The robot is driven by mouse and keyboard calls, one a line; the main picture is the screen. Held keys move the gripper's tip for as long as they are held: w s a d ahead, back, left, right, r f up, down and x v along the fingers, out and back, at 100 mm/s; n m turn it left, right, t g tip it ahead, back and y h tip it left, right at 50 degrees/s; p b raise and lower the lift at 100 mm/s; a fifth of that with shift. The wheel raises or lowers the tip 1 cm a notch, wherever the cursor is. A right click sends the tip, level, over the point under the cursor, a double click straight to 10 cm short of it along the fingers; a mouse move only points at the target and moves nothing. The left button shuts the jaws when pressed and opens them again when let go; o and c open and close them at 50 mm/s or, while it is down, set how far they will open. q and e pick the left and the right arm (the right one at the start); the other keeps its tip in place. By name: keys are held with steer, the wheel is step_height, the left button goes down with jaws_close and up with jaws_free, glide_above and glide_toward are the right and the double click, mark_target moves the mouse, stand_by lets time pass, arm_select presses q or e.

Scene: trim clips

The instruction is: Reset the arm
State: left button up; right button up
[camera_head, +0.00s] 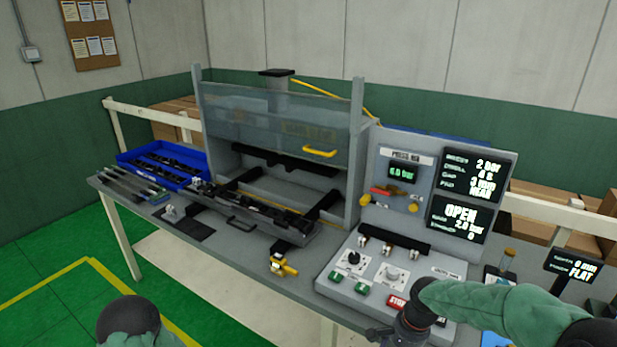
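My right arm comes in from the right in a green sleeve, with a dark joint over the front right of the control panel (345,287). The dark end of this arm, where my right gripper (398,334) is, hangs at the panel's front edge near the red stop button (397,302). Its fingers are too dark and cut off to tell open from shut. My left arm shows only as a dark rounded joint and green sleeve at the bottom left, in front of the table. My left gripper is out of view.
A press with a clear raised guard (275,120) and yellow handle (319,151) stands mid-table. A blue tray (128,160) of dark parts is left of it. A yellow tool (281,265) lies at the front edge. Screens (461,222) read OPEN; a small display (573,267) reads FLAT.

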steer(key=s+a+f+n+y, duration=0.15)
steer(key=s+a+f, duration=0.25)
steer(key=f, duration=0.5)
steer(key=s+a+f+n+y, duration=0.1)
steer(key=s+a+f+n, duration=0.2)
steer(key=a+f, duration=0.35)
steer(key=s+a+f+n, duration=0.1)
steer(key=s+f+n, duration=0.2)
steer(key=s+f, duration=0.6)
steer(key=shift+s+a+f, duration=0.2)
steer(key=shift+s+a, duration=0.1)
steer(key=shift+s, duration=0.75)
